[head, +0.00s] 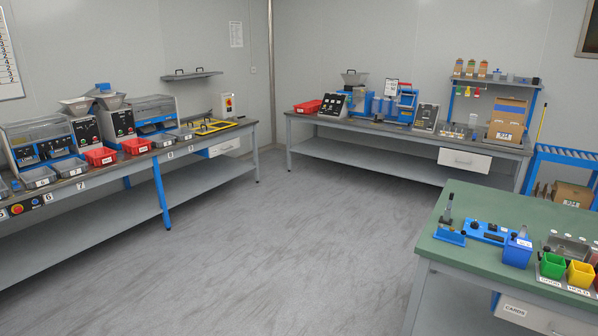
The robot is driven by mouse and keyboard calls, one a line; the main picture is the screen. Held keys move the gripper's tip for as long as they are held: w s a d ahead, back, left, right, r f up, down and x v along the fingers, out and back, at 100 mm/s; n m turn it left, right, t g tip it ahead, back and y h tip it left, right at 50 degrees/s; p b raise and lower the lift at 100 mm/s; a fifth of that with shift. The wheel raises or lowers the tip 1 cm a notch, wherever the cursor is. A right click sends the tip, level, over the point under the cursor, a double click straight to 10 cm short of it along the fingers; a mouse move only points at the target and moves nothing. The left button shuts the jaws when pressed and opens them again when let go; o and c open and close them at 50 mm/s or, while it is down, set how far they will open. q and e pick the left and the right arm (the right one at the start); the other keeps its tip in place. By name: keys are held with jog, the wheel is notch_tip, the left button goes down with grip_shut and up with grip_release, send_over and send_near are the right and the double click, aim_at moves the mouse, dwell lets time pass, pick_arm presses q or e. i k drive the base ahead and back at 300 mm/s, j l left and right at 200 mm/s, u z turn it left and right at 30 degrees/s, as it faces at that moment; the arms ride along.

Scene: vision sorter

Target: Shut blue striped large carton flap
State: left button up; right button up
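A large brown carton (508,118) stands upright on the right end of the back bench (340,120), under a small shelf. It has a white label with dark print low on its front. A second brown carton (572,193) sits lower, at the right edge by the blue roller stand, also with a pale label. Neither of my grippers is in view.
A green-topped table (450,265) with blue, green and yellow bins fills the lower right, between me and the cartons. A long bench (110,190) with machines and trays runs along the left. The blue roller stand (570,155) is at the right. The grey floor (270,250) between is clear.

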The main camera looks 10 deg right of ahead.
aim_at(513, 110)
jog(key=i+z, duration=0.1)
jog(key=i, duration=0.45)
jog(key=i+j+z, duration=0.1)
jog(key=i, duration=0.4)
jog(key=i+j, duration=0.1)
jog(key=i, duration=0.45)
jog(key=i+j+z, duration=0.15)
jog(key=i, duration=0.4)
jog(key=i+j+z, duration=0.1)
jog(key=i, duration=0.4)
jog(key=i+j+z, duration=0.1)
jog(key=i, duration=0.45)
jog(key=i+l+z, duration=0.3)
jog(key=i, duration=0.5)
jog(key=i+z, duration=0.35)
jog(key=i, duration=0.45)
jog(key=i+j+z, duration=0.3)
jog(key=i, duration=0.5)
